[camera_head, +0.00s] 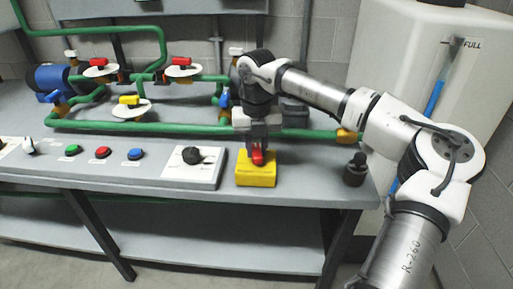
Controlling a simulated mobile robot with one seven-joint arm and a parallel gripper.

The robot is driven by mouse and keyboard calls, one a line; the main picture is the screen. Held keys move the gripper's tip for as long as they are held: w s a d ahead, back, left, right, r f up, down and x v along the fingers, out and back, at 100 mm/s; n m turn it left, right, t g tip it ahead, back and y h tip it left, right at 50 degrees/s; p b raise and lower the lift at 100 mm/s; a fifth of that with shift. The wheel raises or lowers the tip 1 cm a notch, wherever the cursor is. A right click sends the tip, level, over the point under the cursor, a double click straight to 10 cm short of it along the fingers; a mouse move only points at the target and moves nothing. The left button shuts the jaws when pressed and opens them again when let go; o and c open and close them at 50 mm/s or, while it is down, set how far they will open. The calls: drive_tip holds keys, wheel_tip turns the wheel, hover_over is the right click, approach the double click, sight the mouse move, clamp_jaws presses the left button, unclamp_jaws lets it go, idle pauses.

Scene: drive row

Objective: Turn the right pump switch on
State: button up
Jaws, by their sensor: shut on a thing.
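A yellow switch box (257,176) with a red knob (257,157) sits on the front right part of the grey bench. My gripper (257,152) points down over this box and is shut on the red knob. The fingers cover part of the knob, so its exact turn angle cannot be told. No label marks which control is the right pump switch. A black rotary knob (192,155) on a pale plate is just left of the yellow box.
Red (102,152), green and blue buttons line the panel at left. Green pipes with red and yellow valve handles (129,100) run behind. A small dark object (355,168) stands at the bench's right end. A white tank (410,60) stands behind my arm.

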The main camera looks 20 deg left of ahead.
sight(257, 149)
drive_tip(key=shift+m, duration=1.1)
drive_tip(key=o, duration=1)
wheel_tip(257, 149, up, 14)
drive_tip(key=shift+f+p, duration=0.1)
drive_tip(key=shift+p, duration=0.35)
